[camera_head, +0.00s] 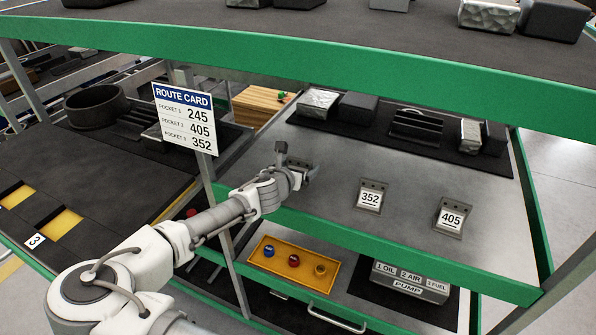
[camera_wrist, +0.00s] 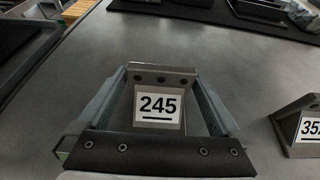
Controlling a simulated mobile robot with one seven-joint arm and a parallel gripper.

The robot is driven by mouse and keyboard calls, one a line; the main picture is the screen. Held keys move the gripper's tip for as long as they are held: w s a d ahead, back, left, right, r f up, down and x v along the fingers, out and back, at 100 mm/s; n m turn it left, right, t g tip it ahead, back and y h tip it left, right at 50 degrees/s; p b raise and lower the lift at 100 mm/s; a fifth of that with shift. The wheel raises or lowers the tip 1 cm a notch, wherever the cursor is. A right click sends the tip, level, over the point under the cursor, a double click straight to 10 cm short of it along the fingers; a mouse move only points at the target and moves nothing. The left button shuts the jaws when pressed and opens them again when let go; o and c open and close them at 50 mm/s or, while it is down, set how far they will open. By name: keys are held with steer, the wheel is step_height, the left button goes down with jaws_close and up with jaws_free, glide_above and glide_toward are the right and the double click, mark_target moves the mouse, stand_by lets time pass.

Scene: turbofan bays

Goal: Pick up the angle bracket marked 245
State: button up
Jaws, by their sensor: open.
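The angle bracket marked 245 (camera_wrist: 158,103) stands on the grey shelf in the wrist view, its white label facing the camera and a row of holes along its top. My gripper (camera_wrist: 162,88) is open, with one finger on each side of this bracket; I cannot tell whether either finger touches it. In the head view my gripper (camera_head: 292,170) is over the left part of the shelf and mostly hides that bracket. The bracket marked 352 (camera_head: 370,196) stands to the right, and the bracket marked 405 (camera_head: 452,217) stands further right.
A green-edged shelf (camera_head: 400,250) carries the brackets; an upper shelf (camera_head: 330,45) hangs above. A route card (camera_head: 185,118) lists 245, 405 and 352. A dark tray (camera_head: 398,140) with blocks lies behind. Below are a yellow button panel (camera_head: 290,278) and a pump box (camera_head: 410,281).

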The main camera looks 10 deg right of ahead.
steer(key=shift+w+f, duration=0.1)
steer(key=c, duration=1.2)
steer(key=shift+c, duration=0.2)
steer(key=shift+r, duration=0.25)
